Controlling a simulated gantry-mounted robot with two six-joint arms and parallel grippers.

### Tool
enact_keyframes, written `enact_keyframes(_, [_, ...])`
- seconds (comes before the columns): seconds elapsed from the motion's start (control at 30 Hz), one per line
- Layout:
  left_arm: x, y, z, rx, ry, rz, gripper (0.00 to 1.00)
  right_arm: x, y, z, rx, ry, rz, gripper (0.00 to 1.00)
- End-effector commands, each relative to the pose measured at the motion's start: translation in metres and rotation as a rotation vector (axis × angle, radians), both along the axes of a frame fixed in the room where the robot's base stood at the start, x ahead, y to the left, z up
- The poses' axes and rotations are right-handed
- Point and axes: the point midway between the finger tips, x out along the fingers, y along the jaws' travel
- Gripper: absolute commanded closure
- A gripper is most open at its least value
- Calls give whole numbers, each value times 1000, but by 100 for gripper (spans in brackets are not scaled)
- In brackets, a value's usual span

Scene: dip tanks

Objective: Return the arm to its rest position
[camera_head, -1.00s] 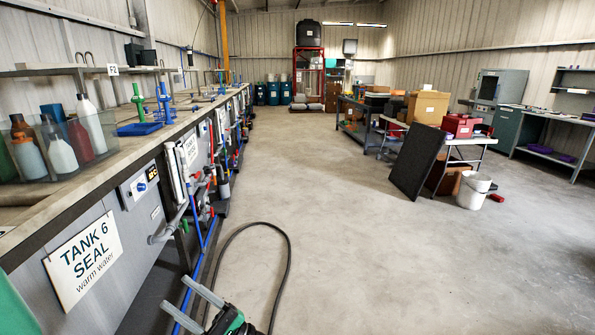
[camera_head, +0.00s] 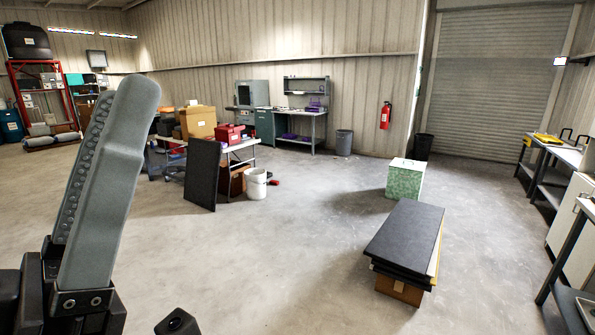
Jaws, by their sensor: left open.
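My left gripper (camera_head: 122,112) stands large and close at the left of the head view, with a grey finger pointing up. The finger has a ribbed face on its left side and a dark mount with bolts at its base. The gripper is open, and nothing shows held in it. Its other finger is not clearly visible. A small dark part (camera_head: 177,322) shows at the bottom edge; I cannot tell what it belongs to. My right gripper is not in view.
Concrete floor (camera_head: 300,240) lies open across the middle. A dark panel (camera_head: 202,174) leans by a table, with a white bucket (camera_head: 256,184) nearby. A stack of dark slabs (camera_head: 405,235) sits on a box at front right. Benches (camera_head: 556,150) line the right edge.

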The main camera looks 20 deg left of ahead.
Motion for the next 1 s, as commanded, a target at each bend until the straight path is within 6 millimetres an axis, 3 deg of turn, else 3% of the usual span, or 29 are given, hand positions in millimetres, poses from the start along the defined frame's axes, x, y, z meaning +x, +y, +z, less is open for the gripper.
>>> enact_keyframes(0.1, [41,1,-31,172,214,238,43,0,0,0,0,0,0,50])
enact_keyframes(0.13, [39,1,-2,172,201,241,43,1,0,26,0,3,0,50])
enact_keyframes(0.17, [39,1,14,169,200,237,43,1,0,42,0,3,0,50])
enact_keyframes(0.37, [39,1,93,167,201,232,43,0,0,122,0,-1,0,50])
enact_keyframes(0.8, [40,1,306,166,202,230,43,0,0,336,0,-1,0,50])
enact_keyframes(0.9, [40,1,337,166,202,230,43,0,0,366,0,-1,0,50])
enact_keyframes(1.0, [40,1,352,166,202,230,43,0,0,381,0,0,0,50])
